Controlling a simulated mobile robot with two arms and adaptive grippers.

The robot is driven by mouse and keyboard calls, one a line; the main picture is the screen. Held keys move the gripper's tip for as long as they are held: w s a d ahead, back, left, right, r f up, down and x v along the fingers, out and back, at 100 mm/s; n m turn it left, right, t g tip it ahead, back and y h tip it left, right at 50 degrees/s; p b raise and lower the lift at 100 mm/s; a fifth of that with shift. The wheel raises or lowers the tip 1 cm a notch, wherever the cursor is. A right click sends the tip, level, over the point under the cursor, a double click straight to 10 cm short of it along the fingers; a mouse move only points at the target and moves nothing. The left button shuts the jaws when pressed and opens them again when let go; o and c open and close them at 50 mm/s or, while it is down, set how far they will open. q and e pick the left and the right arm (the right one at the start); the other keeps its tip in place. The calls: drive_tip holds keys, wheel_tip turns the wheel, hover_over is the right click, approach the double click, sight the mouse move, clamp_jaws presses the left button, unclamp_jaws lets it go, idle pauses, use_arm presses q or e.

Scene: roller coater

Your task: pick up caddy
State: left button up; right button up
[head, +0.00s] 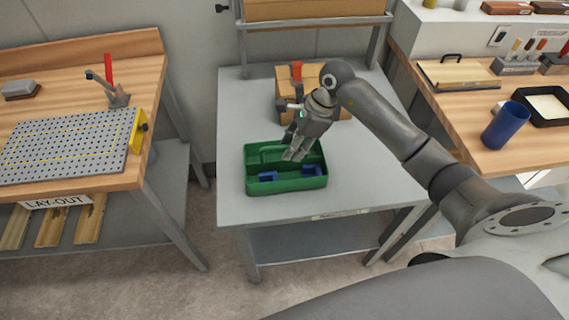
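The green caddy (286,184) stands upright on the grey table in the middle of the head view. Its raised handle bar shows along the middle, and blue items (268,177) lie in its front compartments. My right gripper (294,155) reaches in from the right, with its fingertips over the right part of the caddy, close to the handle. The gripper covers that part of the handle. I cannot tell whether the fingers touch it or how far apart they are. My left gripper is not in view.
A wooden block or box (334,108) with a red-handled tool (297,71) stands behind the caddy. The grey table (236,110) is clear left of the caddy. A left bench holds a perforated plate (70,145); a right bench holds a blue cup (505,126).

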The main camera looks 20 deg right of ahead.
drive_tip(key=p+x, duration=0.2)
drive_tip(key=x, duration=0.3)
drive_tip(key=shift+w+d, duration=0.1)
drive_tip(key=shift+d, duration=0.05)
drive_tip(key=shift+f, duration=0.3)
clamp_jaws()
drive_tip(key=shift+r, duration=0.1)
